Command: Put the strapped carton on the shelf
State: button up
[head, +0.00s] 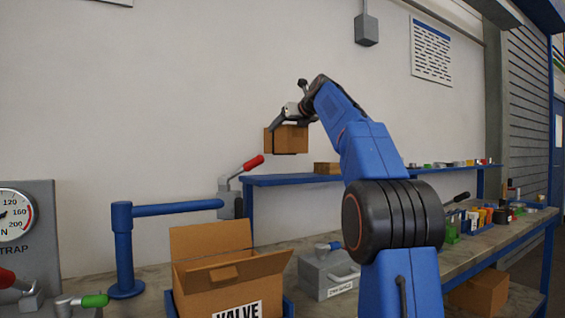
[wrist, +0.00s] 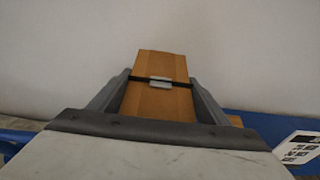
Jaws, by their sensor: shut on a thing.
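The strapped carton (head: 286,140) is a small brown box with a dark strap. In the wrist view the carton (wrist: 158,104) shows its strap and a pale buckle, with a finger on each side. My gripper (head: 287,128) is shut on it and holds it in the air. In the head view the carton appears above the left end of the blue shelf (head: 268,180). A blue edge, seemingly the shelf, shows in the wrist view (wrist: 250,120).
Another brown carton (head: 327,168) lies on the shelf, partly behind my arm. Small coloured items (head: 445,164) line the shelf's right part.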

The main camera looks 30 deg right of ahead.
aim_at(298, 141)
jog(key=shift+s+f, duration=0.1)
jog(key=shift+f, duration=4.1)
jog(key=shift+f, duration=0.1)
jog(key=o, duration=2)
jog(key=shift+o, duration=0.2)
jog(key=v, duration=1.2)
